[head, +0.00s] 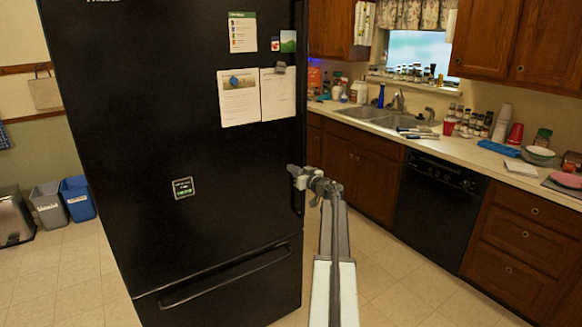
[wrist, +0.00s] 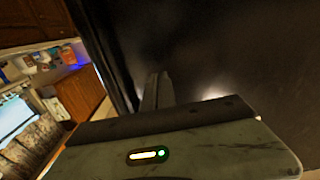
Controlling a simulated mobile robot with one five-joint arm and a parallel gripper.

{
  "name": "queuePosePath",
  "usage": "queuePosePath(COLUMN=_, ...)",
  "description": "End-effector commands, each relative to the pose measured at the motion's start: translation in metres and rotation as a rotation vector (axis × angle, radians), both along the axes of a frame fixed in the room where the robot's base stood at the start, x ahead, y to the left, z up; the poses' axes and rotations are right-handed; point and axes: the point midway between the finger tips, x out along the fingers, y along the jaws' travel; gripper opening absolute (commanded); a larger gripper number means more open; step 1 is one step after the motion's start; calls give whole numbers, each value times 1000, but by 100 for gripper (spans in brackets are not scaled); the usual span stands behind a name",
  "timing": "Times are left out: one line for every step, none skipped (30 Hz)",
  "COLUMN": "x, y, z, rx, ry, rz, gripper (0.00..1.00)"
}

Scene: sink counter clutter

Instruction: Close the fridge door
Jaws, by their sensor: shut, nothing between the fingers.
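The black fridge (head: 130,130) fills the left and middle of the head view, with its large upper door facing me. A lower drawer with a long bar handle (head: 225,278) is below the door. I cannot tell from these views whether the door stands ajar. My gripper (head: 297,176) is at the right edge of the door, at about mid-height, shut and empty. In the wrist view, my shut fingers (wrist: 157,90) point at the dark fridge surface (wrist: 240,50), close to its edge. Whether they touch it is unclear.
Papers and magnets (head: 240,95) hang on the door. To the right are wooden cabinets (head: 350,165), a sink (head: 388,115), a black dishwasher (head: 437,210) and a cluttered counter (head: 470,152). Bins (head: 62,203) stand at the left. Tiled floor (head: 400,295) is clear in front of the cabinets.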

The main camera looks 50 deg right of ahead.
Motion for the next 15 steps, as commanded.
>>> queuePosePath(x=-19, y=6, z=-1, rx=0, ry=0, rz=-3, gripper=0)
queuePosePath(x=-27, y=9, z=-1, rx=0, ry=1, rz=-2, gripper=0)
queuePosePath(x=-37, y=11, z=-2, rx=0, ry=1, rz=-2, gripper=0)
queuePosePath(x=-44, y=12, z=-2, rx=0, ry=1, rz=-3, gripper=0)
queuePosePath(x=-51, y=13, z=-2, rx=-1, ry=1, rz=-3, gripper=0)
queuePosePath(x=-59, y=15, z=-2, rx=-1, ry=1, rz=-2, gripper=0)
queuePosePath(x=-64, y=17, z=-3, rx=-1, ry=1, rz=-2, gripper=0)
queuePosePath(x=-69, y=17, z=-3, rx=-1, ry=1, rz=-2, gripper=0)
queuePosePath(x=-74, y=18, z=-3, rx=-1, ry=2, rz=-3, gripper=0)
queuePosePath(x=-77, y=18, z=-3, rx=-1, ry=2, rz=-2, gripper=0)
queuePosePath(x=-79, y=19, z=-3, rx=-1, ry=2, rz=-2, gripper=0)
queuePosePath(x=-81, y=19, z=-3, rx=-1, ry=2, rz=-1, gripper=0)
queuePosePath(x=-83, y=20, z=-3, rx=-1, ry=2, rz=-1, gripper=0)
queuePosePath(x=-83, y=20, z=-3, rx=-1, ry=2, rz=0, gripper=0)
queuePosePath(x=-84, y=20, z=-3, rx=-1, ry=2, rz=0, gripper=0)
